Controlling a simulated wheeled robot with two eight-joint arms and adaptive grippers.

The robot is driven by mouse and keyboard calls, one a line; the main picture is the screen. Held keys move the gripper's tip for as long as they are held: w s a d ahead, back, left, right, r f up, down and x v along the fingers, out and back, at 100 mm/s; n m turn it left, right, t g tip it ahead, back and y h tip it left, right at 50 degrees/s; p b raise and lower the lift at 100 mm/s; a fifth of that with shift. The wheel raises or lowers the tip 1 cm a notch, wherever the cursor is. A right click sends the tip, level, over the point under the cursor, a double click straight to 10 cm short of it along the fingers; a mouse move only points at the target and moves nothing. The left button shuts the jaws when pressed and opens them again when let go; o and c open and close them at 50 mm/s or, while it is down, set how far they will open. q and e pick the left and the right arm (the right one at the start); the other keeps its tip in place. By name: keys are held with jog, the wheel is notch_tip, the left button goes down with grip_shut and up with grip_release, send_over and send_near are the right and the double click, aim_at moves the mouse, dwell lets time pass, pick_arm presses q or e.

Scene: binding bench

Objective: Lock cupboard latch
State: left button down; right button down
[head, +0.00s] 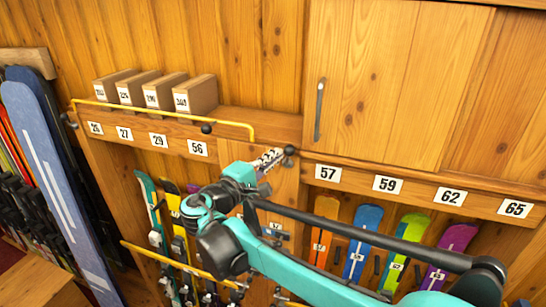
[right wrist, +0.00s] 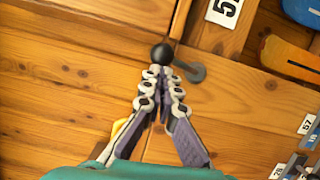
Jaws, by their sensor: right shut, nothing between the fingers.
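The cupboard door (head: 375,80) is a wooden panel with a vertical metal handle (head: 319,110), and it looks closed. What seems to be the latch shows as a black ball knob (head: 290,150) at the lower left of the door. In the right wrist view the knob (right wrist: 162,54) sits by a short dark lever with a round end (right wrist: 195,72). My right gripper (head: 272,158) is shut and empty. Its fingertips (right wrist: 157,76) are just below the knob in the wrist view; I cannot tell if they touch it. My left gripper is not in view.
A yellow rail (head: 165,111) runs along the shelf at left, below several boxes (head: 195,95). Numbered boards (head: 361,240) stand in the rack under the cupboard, partly behind my right arm. Blue skis (head: 60,170) stand at far left.

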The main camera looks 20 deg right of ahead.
aim_at(287, 159)
jog(key=shift+s+d+r+m+y, duration=0.1)
jog(key=shift+s+d+m+y, duration=0.1)
jog(key=shift+m, duration=0.3)
jog(key=shift+s+d+r+m+y, duration=0.1)
jog(key=shift+d+m, duration=0.1)
jog(key=shift+m, duration=0.3)
jog(key=shift+s+d+m+g+p, duration=0.3)
jog(key=shift+d+m+g+p, duration=0.2)
jog(key=shift+m, duration=0.5)
jog(key=shift+s+d+f+m+y, duration=0.1)
jog(key=shift+s+d+m+y, duration=0.15)
jog(key=shift+m, duration=0.3)
jog(key=shift+s+d+m+y, duration=0.15)
jog(key=shift+d+m+y, duration=0.15)
jog(key=shift+m, duration=0.25)
jog(key=d+m+y, duration=0.1)
jog(key=m, duration=0.1)
jog(key=s+f+m+y+p, duration=0.1)
jog(key=m, duration=0.1)
jog(key=shift+s+d+f+t, duration=0.15)
jog(key=shift+d+t, duration=0.15)
jog(key=shift+d, duration=0.1)
jog(key=shift+s+d+f+m+y, duration=0.15)
jog(key=shift+d+f+m+y, duration=0.15)
jog(key=shift+m, duration=0.4)
jog(key=shift+s+d+f, duration=0.1)
jog(key=shift+f, duration=0.1)
jog(key=shift+r, duration=0.1)
dwell(0.5)
